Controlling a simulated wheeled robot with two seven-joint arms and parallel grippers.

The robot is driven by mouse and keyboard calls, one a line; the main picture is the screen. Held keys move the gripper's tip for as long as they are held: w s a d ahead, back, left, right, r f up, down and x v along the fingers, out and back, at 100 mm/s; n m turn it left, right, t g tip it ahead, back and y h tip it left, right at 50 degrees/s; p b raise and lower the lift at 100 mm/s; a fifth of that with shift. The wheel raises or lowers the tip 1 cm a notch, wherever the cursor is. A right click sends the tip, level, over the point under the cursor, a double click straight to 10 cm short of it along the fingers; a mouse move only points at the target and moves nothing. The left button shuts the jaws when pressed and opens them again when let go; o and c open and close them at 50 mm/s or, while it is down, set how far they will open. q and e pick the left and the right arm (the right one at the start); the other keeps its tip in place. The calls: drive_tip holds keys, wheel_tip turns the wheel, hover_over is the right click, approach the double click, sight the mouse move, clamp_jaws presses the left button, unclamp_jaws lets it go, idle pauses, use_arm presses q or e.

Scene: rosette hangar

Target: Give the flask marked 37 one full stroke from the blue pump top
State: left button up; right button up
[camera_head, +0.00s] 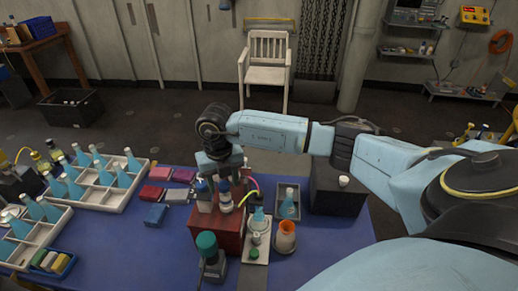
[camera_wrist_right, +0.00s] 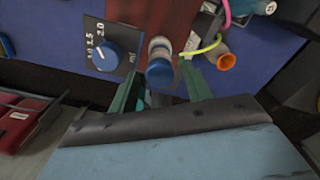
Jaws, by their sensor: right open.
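A red block (camera_head: 212,232) stands on the blue table and carries pump tops. A blue pump top (camera_wrist_right: 160,72) shows in the right wrist view between the fingers of my right gripper (camera_wrist_right: 158,92). In the head view my right gripper (camera_head: 222,172) points down just above the block, open; I cannot tell whether it touches the pump top. A blue flask (camera_head: 258,222) with a pale top stands on a pale tray just right of the block. Another flask (camera_head: 288,203) stands in a grey tray farther right. No number on any flask is readable. My left gripper is not in view.
A dark panel with a blue dial knob (camera_wrist_right: 105,52) shows beside the pump top. An orange cup (camera_head: 285,237), a dark box (camera_head: 338,190) and a teal-capped object (camera_head: 207,243) stand close by. White racks (camera_head: 115,203) of several blue flasks fill the left.

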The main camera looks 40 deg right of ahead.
drive_tip(key=shift+r, duration=0.1)
drive_tip(key=shift+r+p, duration=2.6)
drive_tip(key=shift+r, duration=0.9)
drive_tip(key=shift+f, duration=0.1)
